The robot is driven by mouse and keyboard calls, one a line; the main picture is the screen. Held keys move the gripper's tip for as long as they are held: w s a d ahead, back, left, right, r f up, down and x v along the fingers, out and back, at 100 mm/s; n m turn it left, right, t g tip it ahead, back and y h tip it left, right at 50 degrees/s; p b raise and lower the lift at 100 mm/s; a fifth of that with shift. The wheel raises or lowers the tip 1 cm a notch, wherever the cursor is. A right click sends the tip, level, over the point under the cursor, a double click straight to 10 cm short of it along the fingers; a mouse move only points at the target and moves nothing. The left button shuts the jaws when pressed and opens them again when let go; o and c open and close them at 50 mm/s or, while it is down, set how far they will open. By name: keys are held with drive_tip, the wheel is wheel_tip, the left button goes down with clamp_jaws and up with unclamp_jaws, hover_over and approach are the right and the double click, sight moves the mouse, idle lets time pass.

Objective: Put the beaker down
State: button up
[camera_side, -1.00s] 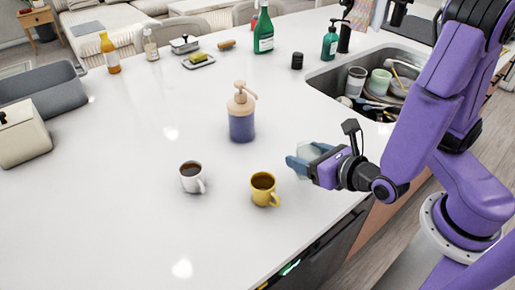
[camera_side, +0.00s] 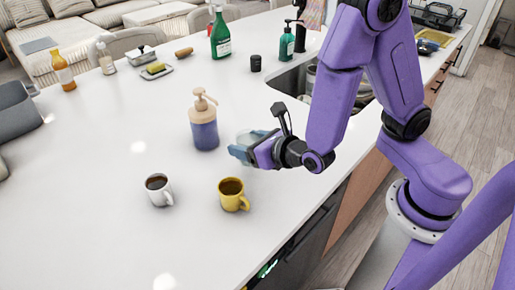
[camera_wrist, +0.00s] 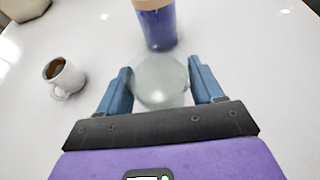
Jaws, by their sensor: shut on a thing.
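The beaker (camera_wrist: 160,82) is a pale, clear round vessel between the two blue fingers of my gripper (camera_wrist: 162,88) in the wrist view. My gripper is shut on it, one finger on each side. In the side view, the beaker (camera_side: 250,135) is partly hidden by the fingers of my gripper (camera_side: 243,150). It is over the white counter, just right of the pump bottle. I cannot tell whether its base touches the counter.
The purple pump bottle (camera_side: 204,130) stands close beyond the beaker. A yellow mug (camera_side: 231,196) and a white mug (camera_side: 158,190) of dark liquid stand nearer the front. The sink (camera_side: 290,80) is behind my arm. The counter's left front is clear.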

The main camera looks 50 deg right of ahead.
sight(213, 135)
drive_tip(key=w, duration=1)
drive_tip(key=shift+w, duration=0.2)
drive_tip(key=shift+s+f, duration=0.1)
drive_tip(key=shift+f, duration=1.6)
drive_tip(key=shift+f, duration=0.2)
drive_tip(key=o, duration=1.1)
drive_tip(key=shift+r, duration=0.1)
drive_tip(key=shift+s+r, duration=0.15)
drive_tip(key=v, duration=1.1)
drive_tip(key=shift+s+r, duration=0.1)
drive_tip(key=shift+s, duration=0.25)
